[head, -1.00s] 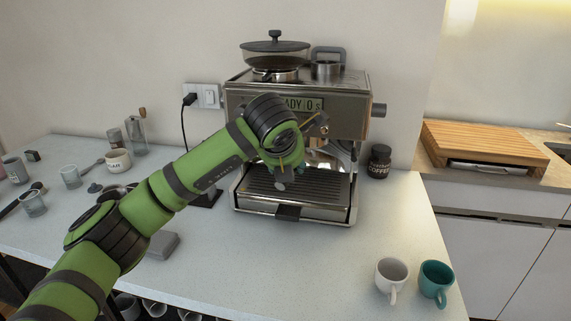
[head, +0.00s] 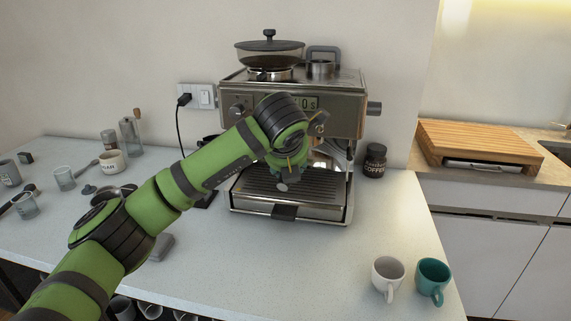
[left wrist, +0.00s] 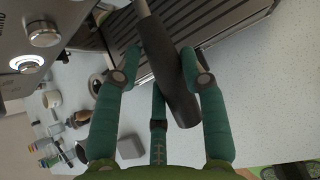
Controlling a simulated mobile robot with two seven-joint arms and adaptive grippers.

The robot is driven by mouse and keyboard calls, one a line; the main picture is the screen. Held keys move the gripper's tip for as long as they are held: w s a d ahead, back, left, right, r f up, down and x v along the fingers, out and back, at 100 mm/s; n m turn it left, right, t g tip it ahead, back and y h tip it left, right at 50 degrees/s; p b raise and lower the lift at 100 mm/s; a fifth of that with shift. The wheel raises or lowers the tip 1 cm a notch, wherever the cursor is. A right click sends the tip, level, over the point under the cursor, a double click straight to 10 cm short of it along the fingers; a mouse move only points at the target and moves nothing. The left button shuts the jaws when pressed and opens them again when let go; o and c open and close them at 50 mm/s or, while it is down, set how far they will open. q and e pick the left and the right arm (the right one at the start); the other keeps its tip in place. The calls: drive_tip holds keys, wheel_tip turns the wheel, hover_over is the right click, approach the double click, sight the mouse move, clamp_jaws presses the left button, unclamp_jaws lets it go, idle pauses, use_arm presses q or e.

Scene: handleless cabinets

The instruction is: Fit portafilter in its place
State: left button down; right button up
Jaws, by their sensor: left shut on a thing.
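The espresso machine (head: 345,125) stands at the back of the counter, its drip tray (head: 325,187) low at the front. My left arm reaches across its front, and the left gripper (head: 287,178) is just above the tray. In the left wrist view, the green fingers (left wrist: 160,85) are shut on the portafilter's dark handle (left wrist: 172,65), which runs up toward the machine. The portafilter's head is out of that view. In the head view, my arm hides most of the portafilter, and I cannot tell whether it is seated. My right gripper is not in view.
A white mug (head: 387,275) and a teal mug (head: 433,278) stand at the front right. A coffee jar (head: 374,160) is right of the machine. Cups and utensils lie on the left.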

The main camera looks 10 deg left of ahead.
use_arm(q)
drive_tip(key=shift+d+r+n+y, duration=0.2)
drive_tip(key=shift+d+n+y, duration=0.1)
drive_tip(key=shift+d+n, duration=0.15)
idle(0.4)
drive_tip(key=shift+d+n, duration=0.25)
drive_tip(key=shift+d, duration=0.05)
drive_tip(key=shift+b, duration=0.65)
idle(0.4)
